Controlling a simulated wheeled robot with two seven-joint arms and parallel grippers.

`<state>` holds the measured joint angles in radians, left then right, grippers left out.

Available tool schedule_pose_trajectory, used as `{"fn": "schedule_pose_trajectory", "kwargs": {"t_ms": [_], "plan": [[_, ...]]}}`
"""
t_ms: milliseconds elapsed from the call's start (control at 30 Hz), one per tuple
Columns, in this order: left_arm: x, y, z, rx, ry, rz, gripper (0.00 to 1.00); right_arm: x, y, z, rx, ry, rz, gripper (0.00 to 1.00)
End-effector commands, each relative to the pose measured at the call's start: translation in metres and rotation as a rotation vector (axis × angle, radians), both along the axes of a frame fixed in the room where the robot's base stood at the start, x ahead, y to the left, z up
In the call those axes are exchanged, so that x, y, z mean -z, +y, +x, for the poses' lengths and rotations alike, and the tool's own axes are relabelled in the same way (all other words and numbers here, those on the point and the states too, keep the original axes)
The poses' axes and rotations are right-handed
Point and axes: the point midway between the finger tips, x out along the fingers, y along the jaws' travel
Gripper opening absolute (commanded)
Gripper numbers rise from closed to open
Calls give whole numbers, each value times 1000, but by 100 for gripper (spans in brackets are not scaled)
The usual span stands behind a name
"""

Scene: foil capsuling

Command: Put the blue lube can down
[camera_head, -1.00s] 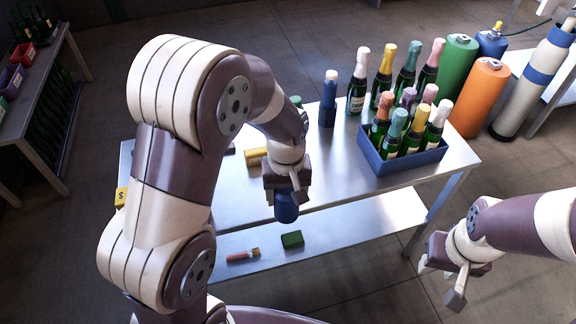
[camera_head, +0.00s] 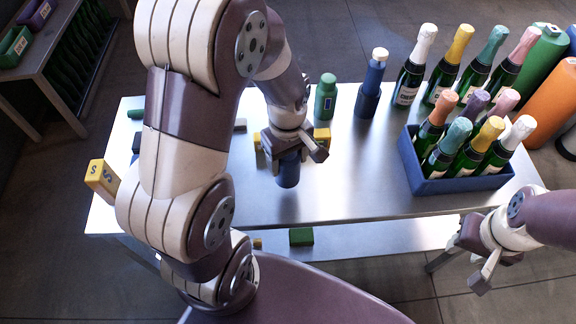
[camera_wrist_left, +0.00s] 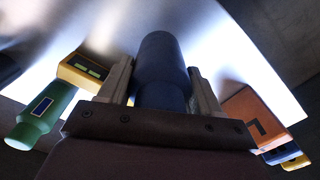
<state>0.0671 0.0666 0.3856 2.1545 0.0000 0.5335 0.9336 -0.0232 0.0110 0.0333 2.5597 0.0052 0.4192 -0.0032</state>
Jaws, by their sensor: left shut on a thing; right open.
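The blue lube can (camera_head: 288,172) is a dark blue cylinder over the near middle of the steel table (camera_head: 240,205). My left gripper (camera_head: 290,152) is shut on it. The can hangs below the gripper; I cannot tell whether its lower end touches the table. In the left wrist view the can (camera_wrist_left: 162,72) sits between the two fingers (camera_wrist_left: 160,90), pointing toward the bright tabletop. My right gripper (camera_head: 474,258) is open and empty, off the table's near right corner.
A blue crate (camera_head: 462,186) of foil-topped bottles stands at right, with more bottles behind. A green bottle (camera_head: 326,98) and a blue bottle (camera_head: 370,88) stand at the back. A yellow box (camera_head: 322,137) lies near the can. A green block (camera_head: 301,237) sits on the lower shelf.

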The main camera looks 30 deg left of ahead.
Motion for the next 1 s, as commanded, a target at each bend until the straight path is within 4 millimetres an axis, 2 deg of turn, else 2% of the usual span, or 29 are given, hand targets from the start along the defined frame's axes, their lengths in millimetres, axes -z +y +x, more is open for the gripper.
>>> {"fn": "schedule_pose_trajectory", "kwargs": {"t_ms": [100,200,567,600,667,933,1000], "plan": [[25,0,-1,1,6,0,30,4,0,0,0,0,0,43],[34,0,-1,1,3,-1,30,4,0,0,0,0,0,43],[39,-1,-1,1,1,0,30,6,0,0,0,0,0,43],[38,-1,-1,1,1,0,70,6,0,0,0,0,0,43],[38,-1,-1,0,1,0,89,6,0,0,0,0,0,43],[37,-1,-1,0,1,0,89,5,0,0,0,0,0,43],[31,-1,-1,0,0,0,89,2,0,0,0,0,0,43]]}}
